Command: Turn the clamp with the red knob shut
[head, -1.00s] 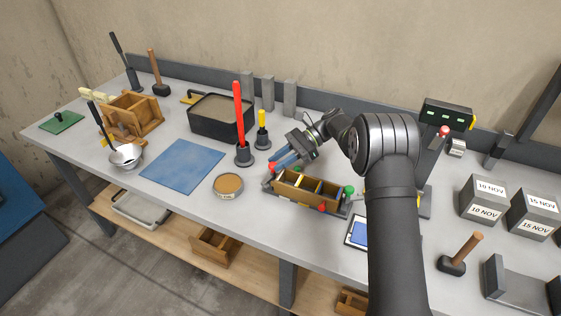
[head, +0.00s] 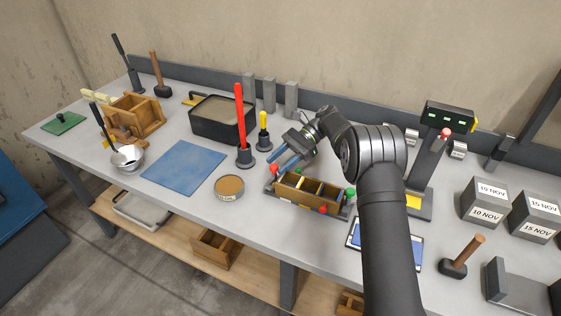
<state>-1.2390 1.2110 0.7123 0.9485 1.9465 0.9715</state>
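A wooden mould (head: 308,190) with several compartments sits in a dark base near the middle of the bench. One red knob (head: 274,170) stands at its left end and another red knob (head: 323,209) at its front right. A green knob (head: 350,191) is at its right end. My gripper (head: 273,163) has blue fingers that look apart, with nothing seen between them. It reaches down from the upper right, its tips close above or beside the left red knob; I cannot tell whether they touch it. The clamp under that knob is too small to make out.
A red-handled tool (head: 241,120) and a yellow-handled tool (head: 263,130) stand upright just left of my gripper. A round tan dish (head: 229,187) lies left of the mould. A black tub (head: 217,119) is behind. The blue mat (head: 184,166) is bare.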

